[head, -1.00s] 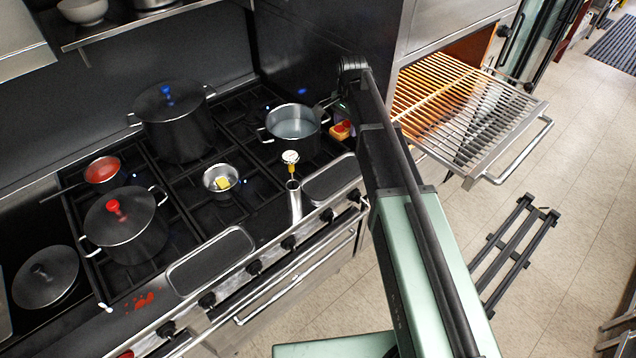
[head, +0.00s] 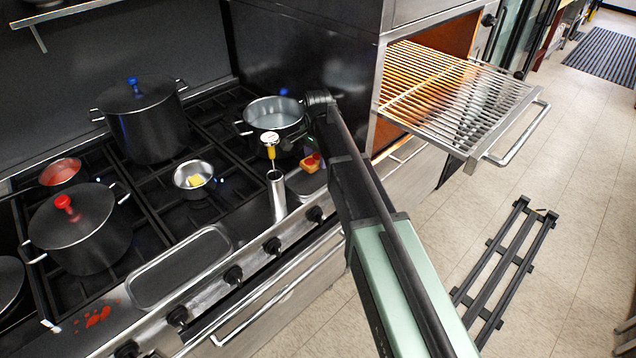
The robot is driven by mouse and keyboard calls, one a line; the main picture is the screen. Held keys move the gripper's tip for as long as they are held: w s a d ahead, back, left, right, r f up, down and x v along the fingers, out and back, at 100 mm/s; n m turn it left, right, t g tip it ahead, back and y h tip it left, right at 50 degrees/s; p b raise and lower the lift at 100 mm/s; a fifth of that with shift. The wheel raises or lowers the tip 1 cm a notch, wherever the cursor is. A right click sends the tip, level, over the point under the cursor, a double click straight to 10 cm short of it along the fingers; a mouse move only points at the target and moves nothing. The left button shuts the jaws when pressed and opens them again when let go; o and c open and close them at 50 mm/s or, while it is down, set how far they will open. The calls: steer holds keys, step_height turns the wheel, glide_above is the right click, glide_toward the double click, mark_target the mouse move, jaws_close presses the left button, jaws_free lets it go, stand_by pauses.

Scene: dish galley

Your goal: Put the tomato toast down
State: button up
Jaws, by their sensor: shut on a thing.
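The tomato toast (head: 311,163), a small red-topped slice with a tan edge, is at the back end of the right-hand grey tray (head: 298,188) on the stove front. My gripper (head: 306,147) is a small dark shape right behind the toast, shut on it, with its fingers mostly hidden by my arm. I cannot tell whether the toast touches the tray or hangs just above it.
A steel cylinder with a yellow-handled tool (head: 277,196) stands left of the tray. An open pot of liquid (head: 275,118) is behind it. The pulled-out oven rack (head: 460,100) is to the right. A second tray (head: 180,268) lies bare at left.

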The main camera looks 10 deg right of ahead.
mark_target(318, 173)
step_height(318, 173, down, 5)
steer(key=b, duration=0.4)
steer(key=shift+r, duration=0.5)
steer(key=shift+f, duration=0.2)
steer(key=o, duration=0.7)
steer(key=shift+r, duration=0.15)
step_height(318, 173, up, 12)
steer(key=p, duration=1.2)
steer(key=shift+r, duration=0.2)
steer(key=shift+s+f, duration=0.15)
steer(key=shift+s, duration=0.2)
steer(key=s+d+n, duration=0.1)
steer(key=s+n, duration=1)
steer(key=s, duration=1.4)
steer(key=shift+s+d, duration=0.2)
steer(key=shift+s, duration=0.15)
